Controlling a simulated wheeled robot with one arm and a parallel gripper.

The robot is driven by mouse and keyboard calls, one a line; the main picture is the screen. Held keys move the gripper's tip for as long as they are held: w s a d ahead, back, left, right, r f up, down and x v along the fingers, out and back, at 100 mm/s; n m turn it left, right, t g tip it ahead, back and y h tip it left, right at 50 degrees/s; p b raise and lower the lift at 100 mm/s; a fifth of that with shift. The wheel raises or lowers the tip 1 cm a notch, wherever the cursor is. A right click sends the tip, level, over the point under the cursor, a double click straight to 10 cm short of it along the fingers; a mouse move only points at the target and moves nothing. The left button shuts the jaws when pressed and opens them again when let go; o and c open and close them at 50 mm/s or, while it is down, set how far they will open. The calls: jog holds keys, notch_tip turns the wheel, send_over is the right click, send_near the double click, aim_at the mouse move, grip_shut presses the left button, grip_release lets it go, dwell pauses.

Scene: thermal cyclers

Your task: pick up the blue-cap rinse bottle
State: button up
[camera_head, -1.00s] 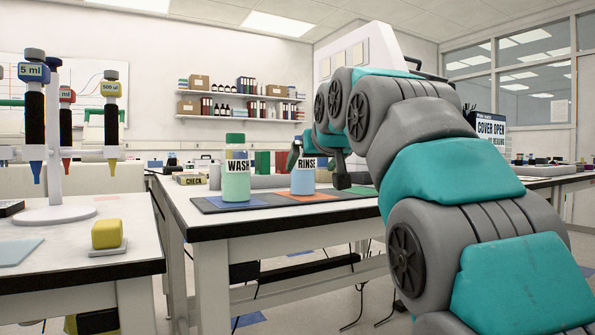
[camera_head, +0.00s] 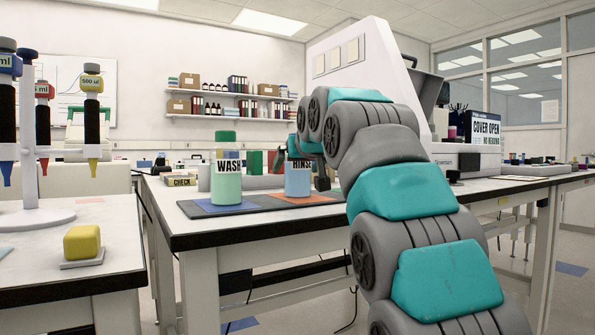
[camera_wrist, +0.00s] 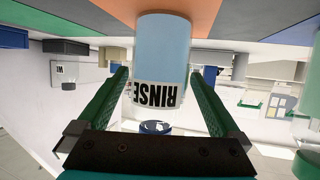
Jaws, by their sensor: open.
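The rinse bottle (camera_head: 298,182) is light blue with a RINSE label and stands on the orange patch of a dark mat. My arm hides its cap and top in the head view. In the wrist view, which is upside down, the rinse bottle (camera_wrist: 162,50) shows between the fingers, with its blue cap (camera_wrist: 156,127) towards the palm. My gripper (camera_wrist: 158,74) is open, one green finger on each side of the bottle. Gaps show beside the label; I cannot tell whether either fingertip touches the bottle.
The green-capped WASH bottle (camera_head: 226,185) stands left of the rinse bottle on the blue patch of the mat (camera_head: 262,203). A CHECK sign (camera_head: 181,180) lies behind it. A white machine with a COVER OPEN sign (camera_head: 486,130) is at right. A pipette stand (camera_head: 30,190) is at far left.

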aim_at(295, 169)
jog(key=shift+x, duration=0.95)
jog(key=shift+w+a+f, duration=0.15)
jog(key=shift+w+f, duration=0.05)
jog(key=shift+w, duration=0.4)
jog(key=shift+c, duration=0.2)
jog(key=c, duration=1.5)
grip_shut()
jog(key=shift+r, duration=0.15)
